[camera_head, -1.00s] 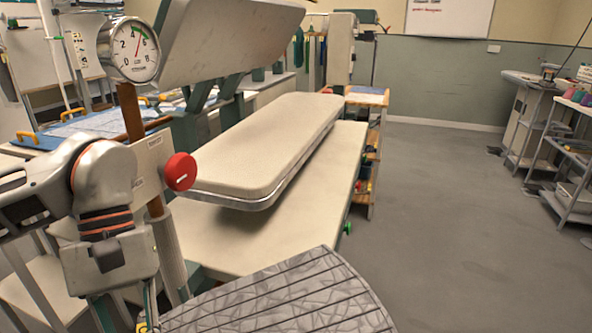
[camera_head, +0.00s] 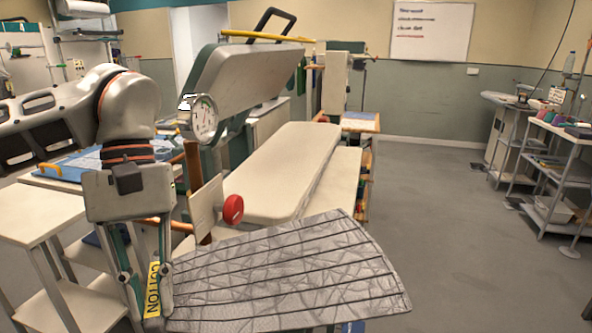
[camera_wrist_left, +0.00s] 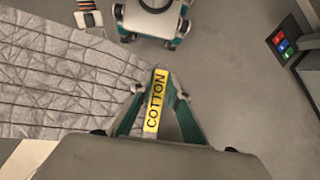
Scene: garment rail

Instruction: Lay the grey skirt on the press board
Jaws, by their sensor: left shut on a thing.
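The grey skirt (camera_head: 290,275) is a quilted, creased grey piece with dark lines across it. It spreads out to the right from my left gripper (camera_head: 152,305), in front of the press. A yellow COTTON tag (camera_head: 153,290) shows between the fingers, which are shut at the skirt's narrow end. In the left wrist view the skirt (camera_wrist_left: 65,85) extends left from the gripper (camera_wrist_left: 160,85). The press board (camera_head: 285,170) is a long cream padded board, bare where it shows. The skirt hides its near lower surroundings. My right gripper is not in view.
The raised press head (camera_head: 245,85) slants above the board's left side. A round gauge (camera_head: 204,118) and a red knob (camera_head: 233,209) stand at its near end. A pale table (camera_head: 40,215) is at left, a shelf rack (camera_head: 560,165) at right. The floor between is clear.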

